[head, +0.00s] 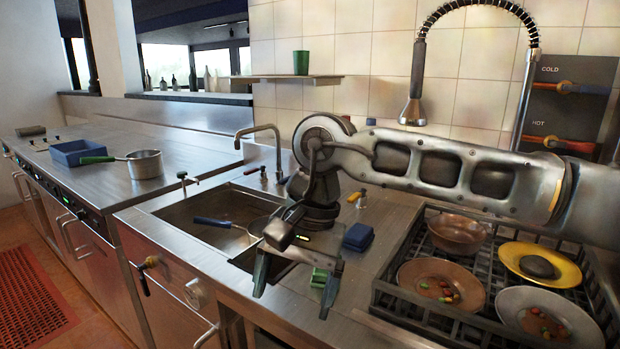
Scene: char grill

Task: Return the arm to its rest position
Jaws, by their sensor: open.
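My arm (450,170) reaches in from the right, above the dish rack and the counter, to the sink's right side. My gripper (296,284) hangs from its end with the fingers pointing down toward the counter's front edge. The fingers are spread wide apart and hold nothing. A small green block, perhaps a sponge (318,277), shows next to the right finger. I cannot tell whether they touch. The gripper hides part of the sink's right side.
A dark rack (386,302) with dirty plates and a bowl (458,232) stands below my arm. A blue sponge (358,236) lies right of the gripper. The sink (190,212) holds a blue-handled pan (212,222). A tap (260,128) and spray hose (417,80) rise behind.

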